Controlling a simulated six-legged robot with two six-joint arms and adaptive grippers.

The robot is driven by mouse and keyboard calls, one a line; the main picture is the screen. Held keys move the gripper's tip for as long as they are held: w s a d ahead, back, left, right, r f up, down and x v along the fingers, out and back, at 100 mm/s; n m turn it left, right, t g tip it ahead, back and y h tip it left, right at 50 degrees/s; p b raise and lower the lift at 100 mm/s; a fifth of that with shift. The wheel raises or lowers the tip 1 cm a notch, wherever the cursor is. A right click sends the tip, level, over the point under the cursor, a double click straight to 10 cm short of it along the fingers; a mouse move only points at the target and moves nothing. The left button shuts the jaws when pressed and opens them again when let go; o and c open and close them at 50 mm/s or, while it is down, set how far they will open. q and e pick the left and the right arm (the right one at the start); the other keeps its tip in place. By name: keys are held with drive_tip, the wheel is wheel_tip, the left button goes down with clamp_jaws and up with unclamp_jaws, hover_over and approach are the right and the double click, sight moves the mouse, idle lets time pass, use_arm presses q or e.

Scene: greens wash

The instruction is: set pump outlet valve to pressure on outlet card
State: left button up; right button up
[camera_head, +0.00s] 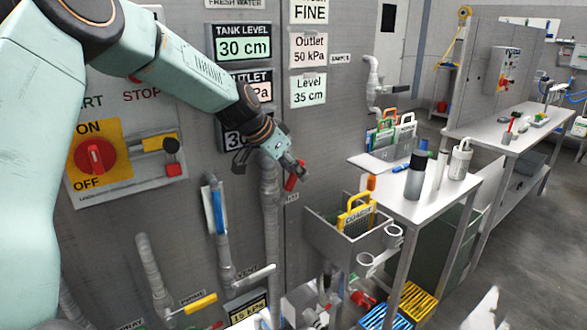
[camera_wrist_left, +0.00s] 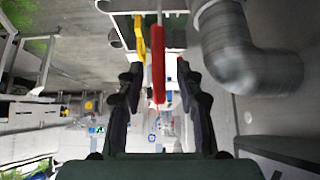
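The outlet card (camera_head: 308,50) on the grey panel reads "Outlet 50 kPa". The outlet display (camera_head: 263,90) left of it is mostly hidden by my left arm; only "Pa" shows. A red valve handle (camera_head: 291,184) sticks out at the vertical grey pipe (camera_head: 270,220). My left gripper (camera_head: 292,168) is at this handle. In the left wrist view, the red handle (camera_wrist_left: 158,78) lies between the two separated fingers of my left gripper (camera_wrist_left: 157,90), with gaps on both sides. I cannot make out my right gripper.
A red ON/OFF knob (camera_head: 95,157) is on the left panel. Blue (camera_head: 218,211) and yellow (camera_head: 200,303) levers are on lower pipes. A grey bin (camera_head: 325,235) and a table (camera_head: 430,208) with bottles stand right of the panel. Open floor lies at the far right.

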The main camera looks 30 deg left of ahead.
use_arm(q)
drive_tip(key=shift+r, duration=0.15)
wheel_tip(320, 180, up, 10)
idle(0.3)
drive_tip(key=shift+f, duration=0.25)
idle(0.4)
